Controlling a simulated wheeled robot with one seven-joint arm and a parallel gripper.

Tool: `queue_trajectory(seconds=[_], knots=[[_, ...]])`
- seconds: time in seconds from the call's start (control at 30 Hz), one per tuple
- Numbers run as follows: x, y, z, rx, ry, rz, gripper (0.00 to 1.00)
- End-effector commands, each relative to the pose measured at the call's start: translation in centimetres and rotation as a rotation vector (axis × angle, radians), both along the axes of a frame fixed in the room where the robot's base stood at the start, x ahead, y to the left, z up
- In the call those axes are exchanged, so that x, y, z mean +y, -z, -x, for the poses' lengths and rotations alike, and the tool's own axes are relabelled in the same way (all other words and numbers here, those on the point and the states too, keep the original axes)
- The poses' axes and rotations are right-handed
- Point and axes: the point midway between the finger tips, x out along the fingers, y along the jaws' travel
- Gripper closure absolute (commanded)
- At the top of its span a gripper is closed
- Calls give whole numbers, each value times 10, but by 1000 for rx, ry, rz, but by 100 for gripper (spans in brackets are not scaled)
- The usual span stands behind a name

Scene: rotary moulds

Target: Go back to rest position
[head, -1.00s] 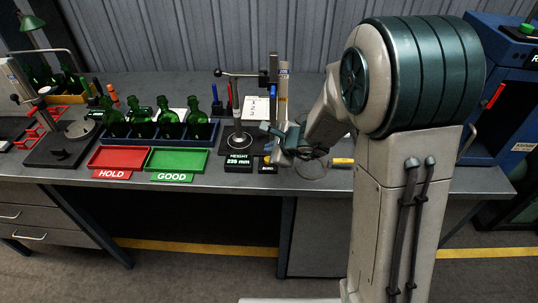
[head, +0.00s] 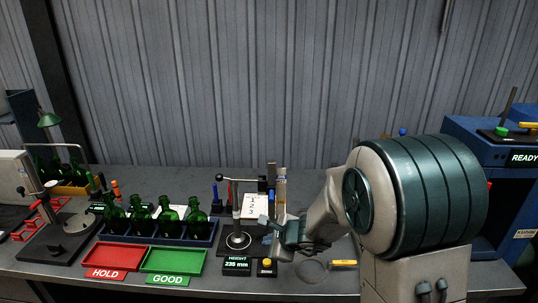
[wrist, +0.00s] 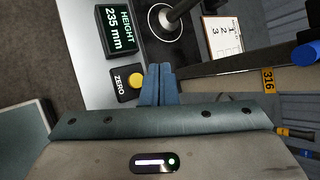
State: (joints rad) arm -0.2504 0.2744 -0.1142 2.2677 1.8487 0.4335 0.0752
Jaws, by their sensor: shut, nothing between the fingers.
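My gripper (head: 268,221) is over the bench, just right of the height gauge (head: 237,238). In the wrist view its blue-grey fingers (wrist: 158,84) are together with nothing between them. They point toward the ZERO box with its yellow button (wrist: 134,81); I cannot tell how far above the bench they are. The gauge display (wrist: 118,28) reads HEIGHT 235 mm. My arm reaches in from the right in the head view.
A blue rack (head: 158,232) of several green bottles stands left of the gauge. In front lie a red HOLD tray (head: 112,257) and a green GOOD tray (head: 173,260). A blue READY machine (head: 500,180) stands at the right. A yellow-handled tool (head: 343,263) lies near the front edge.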

Motion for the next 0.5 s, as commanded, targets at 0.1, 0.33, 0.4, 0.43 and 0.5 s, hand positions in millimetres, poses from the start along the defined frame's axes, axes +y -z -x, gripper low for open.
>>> queue_trajectory(seconds=[0.1, 0.33, 0.4, 0.43, 0.5], knots=[[1, -23, 12, -58, -107, 32, 100], [-3, -72, 65, -209, -460, 191, 100], [-7, -82, 84, -246, -568, 254, 100], [-10, -86, 93, -260, -614, 284, 100], [-17, -93, 112, -288, -717, 356, 100]])
